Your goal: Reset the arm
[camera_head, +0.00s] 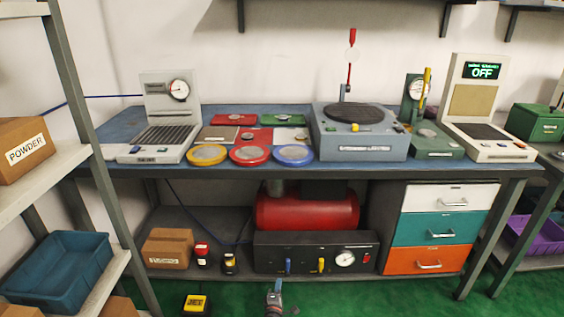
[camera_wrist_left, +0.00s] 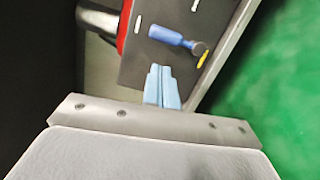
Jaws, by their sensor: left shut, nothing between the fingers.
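My left gripper (camera_head: 276,289) shows at the bottom middle of the head view, low in front of the bench and below the black control panel (camera_head: 315,254). In the left wrist view the two pale blue fingers of my left gripper (camera_wrist_left: 162,72) are together with nothing between them. They point toward the dark panel (camera_wrist_left: 165,45), which carries a blue handle (camera_wrist_left: 170,36) and a yellow one. A gap to the panel cannot be judged. My right gripper is in neither view.
The blue-topped bench (camera_head: 115,125) holds several instruments and coloured rings. Below it are a red tank (camera_head: 307,211) and a drawer unit (camera_head: 444,230). A shelf rack (camera_head: 95,150) stands at left.

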